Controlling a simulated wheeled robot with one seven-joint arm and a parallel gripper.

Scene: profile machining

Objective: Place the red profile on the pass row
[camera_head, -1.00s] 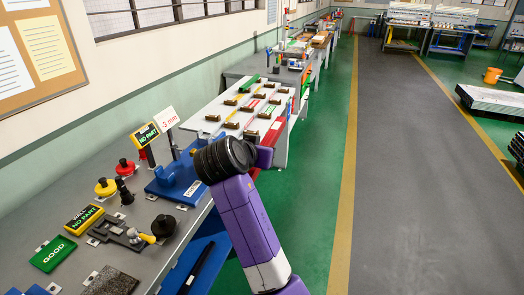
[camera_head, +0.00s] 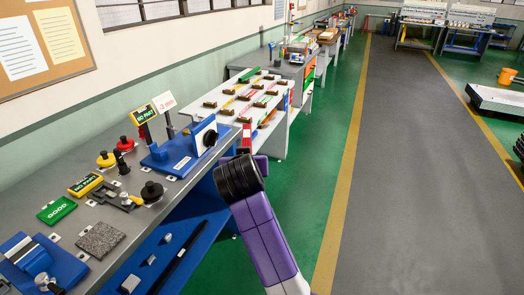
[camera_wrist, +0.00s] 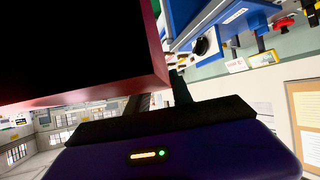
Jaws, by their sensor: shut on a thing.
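My gripper (camera_head: 243,150) is at the end of the purple arm, beside the bench's front edge in the head view. It is shut on the red profile (camera_head: 246,134), of which only a small red piece shows there. In the wrist view the profile (camera_wrist: 120,92) fills the upper left as a large dark shape with a red edge. The gripper's dark fingers (camera_wrist: 181,88) are partly hidden by it. Beyond the gripper, a white board (camera_head: 222,118) carries yellow, red and green strips with brown supports. I cannot read which strip is the pass row.
A blue fixture (camera_head: 172,157) with a white plate and black knob stands on the grey bench (camera_head: 100,178), left of my gripper. Green GOOD (camera_head: 57,210) and yellow-black blocks lie further left. A blue shelf (camera_head: 195,228) runs below.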

